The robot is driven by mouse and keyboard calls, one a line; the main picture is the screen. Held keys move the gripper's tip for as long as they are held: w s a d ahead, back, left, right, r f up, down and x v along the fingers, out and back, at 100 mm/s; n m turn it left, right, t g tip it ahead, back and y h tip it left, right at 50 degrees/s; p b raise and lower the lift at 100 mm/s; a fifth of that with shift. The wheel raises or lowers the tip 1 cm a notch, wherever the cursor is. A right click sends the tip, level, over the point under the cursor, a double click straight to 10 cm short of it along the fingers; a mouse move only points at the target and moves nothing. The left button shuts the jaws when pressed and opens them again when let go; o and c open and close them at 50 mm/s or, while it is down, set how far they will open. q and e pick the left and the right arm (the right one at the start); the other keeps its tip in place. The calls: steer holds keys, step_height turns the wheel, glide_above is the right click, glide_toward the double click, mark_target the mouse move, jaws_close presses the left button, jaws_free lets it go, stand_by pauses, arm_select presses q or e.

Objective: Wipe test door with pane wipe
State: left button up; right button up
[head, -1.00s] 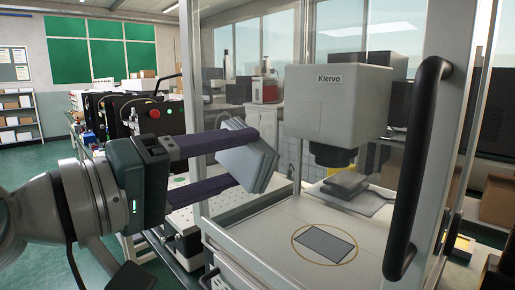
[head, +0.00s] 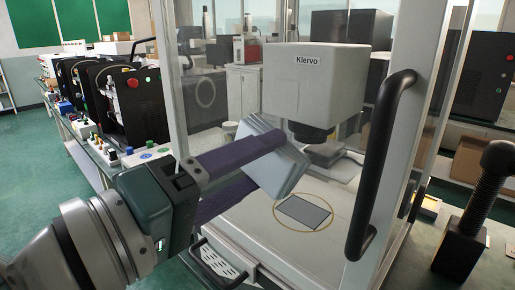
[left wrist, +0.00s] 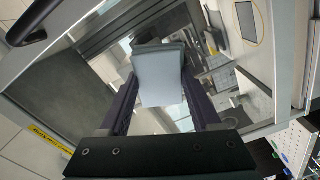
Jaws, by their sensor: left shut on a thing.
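My left gripper (head: 262,158) has two purple fingers shut on the pane wipe (head: 283,170), a folded pale blue-grey cloth. In the head view the wipe is tilted in front of the test machine. In the left wrist view the wipe (left wrist: 160,78) sits between the fingertips. The test door (head: 225,105) is a clear glass pane in a pale metal frame with a long black handle (head: 378,165) at its right side. The wipe is at the pane, left of the handle; I cannot tell whether it touches the glass. My right gripper is not in view.
Behind the glass stands a grey machine head (head: 318,85) marked Klervo, above a white bed with a dark rectangle (head: 303,211). A black threaded post (head: 478,205) stands at the right. A bench with black devices (head: 105,100) is at the left, with green floor beside it.

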arm_select(q)
steer(key=shift+s+d, duration=0.1)
steer(key=shift+s, duration=0.05)
steer(key=shift+v, duration=2.85)
steer(key=b+v, duration=0.1)
steer(key=v, duration=0.2)
